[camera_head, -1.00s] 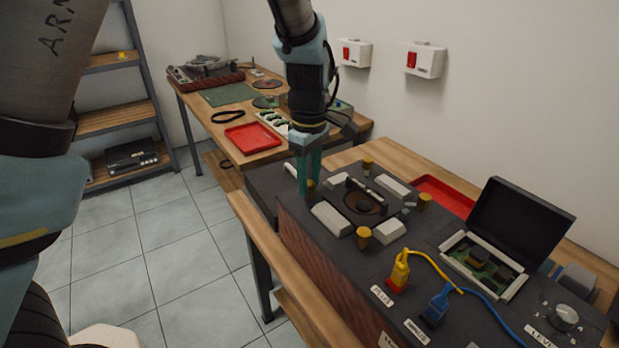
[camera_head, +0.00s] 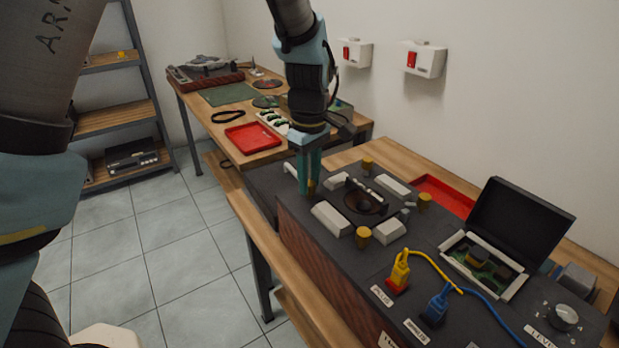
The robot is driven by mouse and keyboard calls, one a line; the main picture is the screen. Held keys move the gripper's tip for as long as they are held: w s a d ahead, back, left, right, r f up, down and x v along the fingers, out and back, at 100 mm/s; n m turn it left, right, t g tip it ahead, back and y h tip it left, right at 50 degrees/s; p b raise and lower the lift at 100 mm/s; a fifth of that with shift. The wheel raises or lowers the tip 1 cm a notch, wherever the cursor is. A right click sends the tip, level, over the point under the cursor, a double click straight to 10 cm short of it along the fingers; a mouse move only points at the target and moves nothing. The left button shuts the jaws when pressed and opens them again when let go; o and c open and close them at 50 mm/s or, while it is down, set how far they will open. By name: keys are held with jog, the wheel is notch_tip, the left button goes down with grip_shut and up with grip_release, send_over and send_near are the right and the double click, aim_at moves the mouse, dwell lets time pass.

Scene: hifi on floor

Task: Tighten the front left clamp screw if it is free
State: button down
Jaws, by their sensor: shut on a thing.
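The dark device (camera_head: 302,232) on the near bench has a round recess (camera_head: 362,200) with pale clamp blocks around it. Brass-coloured clamp screws stand around the recess: one at the near edge (camera_head: 363,237), one at the right (camera_head: 425,201) and one at the back (camera_head: 367,165). My gripper (camera_head: 310,187) points down at the left corner of this group. It is shut on the left clamp screw (camera_head: 312,188), most of which the fingers hide. I cannot tell whether that screw is loose or tight.
Yellow (camera_head: 399,270) and blue (camera_head: 436,306) plugs with cables stand right of the clamps. An open black-lidded case (camera_head: 521,226) stands farther right. A red tray (camera_head: 443,196) lies behind. A second bench with another red tray (camera_head: 252,138) is at the back left.

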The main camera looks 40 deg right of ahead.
aim_at(310, 183)
jog(key=m, duration=1)
jog(key=shift+m, duration=0.3)
jog(key=m, duration=0.5)
jog(key=shift+m+p, duration=0.5)
jog(key=shift+m, duration=2)
jog(key=c, duration=0.6)
grip_release()
notch_tip(310, 183, up, 11)
jog(key=b, duration=0.2)
